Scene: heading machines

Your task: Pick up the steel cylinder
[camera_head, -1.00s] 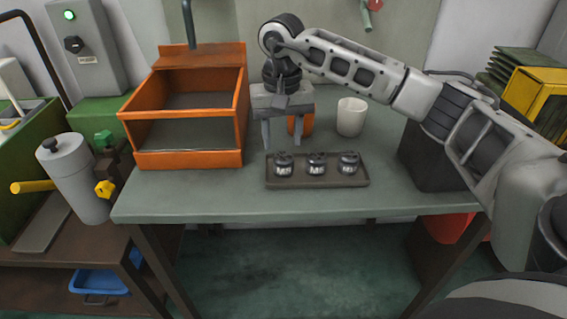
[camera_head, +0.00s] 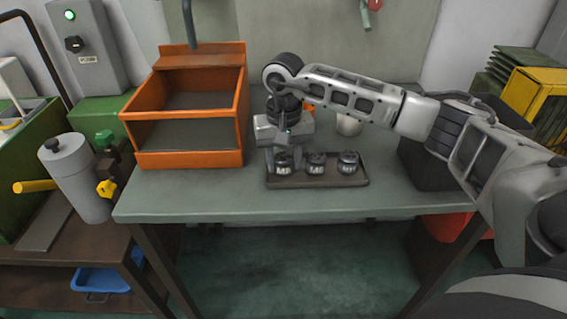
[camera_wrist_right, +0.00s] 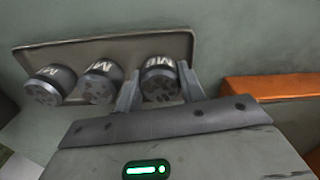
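Three short steel cylinders with dark tops and white markings stand in a row on a dark tray (camera_head: 327,182): the left one (camera_head: 283,168), the middle one (camera_head: 316,164) and the right one (camera_head: 348,163). My right gripper (camera_head: 283,165) is lowered over the left cylinder. In the right wrist view the row is reversed, and this cylinder (camera_wrist_right: 160,80) sits between the two fingers of my right gripper (camera_wrist_right: 160,88). The fingers look open, one on each side of it. The cylinder still stands on the tray. My left gripper is not in view.
An orange open bin (camera_head: 190,158) stands left of my right gripper on the green-grey table (camera_head: 200,203). A white cup (camera_head: 349,125) stands behind the tray, partly hidden by my arm. The table front is clear.

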